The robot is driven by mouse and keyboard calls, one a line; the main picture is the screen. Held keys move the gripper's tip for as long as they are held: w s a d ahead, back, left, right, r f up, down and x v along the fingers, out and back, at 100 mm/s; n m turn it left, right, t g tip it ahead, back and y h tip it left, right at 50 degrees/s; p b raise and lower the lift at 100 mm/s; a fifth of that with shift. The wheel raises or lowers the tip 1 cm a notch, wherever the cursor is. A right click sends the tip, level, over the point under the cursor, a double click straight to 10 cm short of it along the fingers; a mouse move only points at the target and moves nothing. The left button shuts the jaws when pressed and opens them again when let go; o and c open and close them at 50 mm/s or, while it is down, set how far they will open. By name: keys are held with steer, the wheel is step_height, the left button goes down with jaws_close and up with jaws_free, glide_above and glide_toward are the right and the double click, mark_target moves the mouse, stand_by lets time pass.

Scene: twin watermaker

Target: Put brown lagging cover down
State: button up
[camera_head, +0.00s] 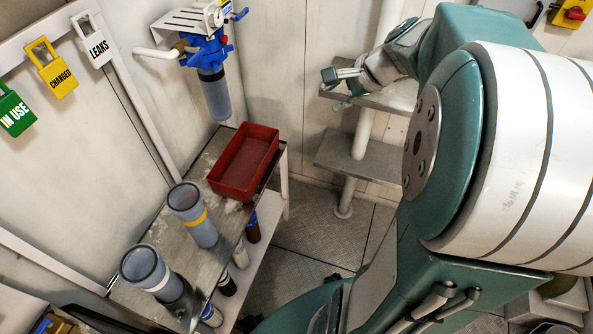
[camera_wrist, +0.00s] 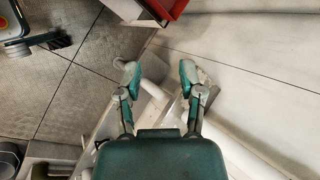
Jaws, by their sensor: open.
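My gripper (camera_head: 334,90) is at the upper middle of the head view, in front of the grey steps. In the wrist view its two fingers (camera_wrist: 160,75) are spread apart with nothing held between them. No brown lagging cover can be made out for certain. A dark brown cylinder (camera_head: 253,228) stands on the lower shelf of the bench, well away from my gripper; I cannot tell whether it is the cover.
A red tray (camera_head: 245,162) sits on the bench (camera_head: 222,258), beside two grey canisters (camera_head: 193,214). A blue-headed filter (camera_head: 211,75) hangs on the wall. Grey steps (camera_head: 362,155) on a white post stand behind my gripper. Floor (camera_head: 318,232) between bench and my arm is clear.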

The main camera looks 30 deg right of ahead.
steer(key=s+a+n+g+h, duration=0.1)
steer(key=s+a+n+h, duration=0.2)
steer(key=s+a+n, duration=1.2)
steer(key=shift+s+a+r+n+h, duration=0.15)
steer(key=shift+a+r+n+h, duration=0.25)
steer(key=shift+a+n, duration=0.65)
steer(key=shift+d+n, duration=0.25)
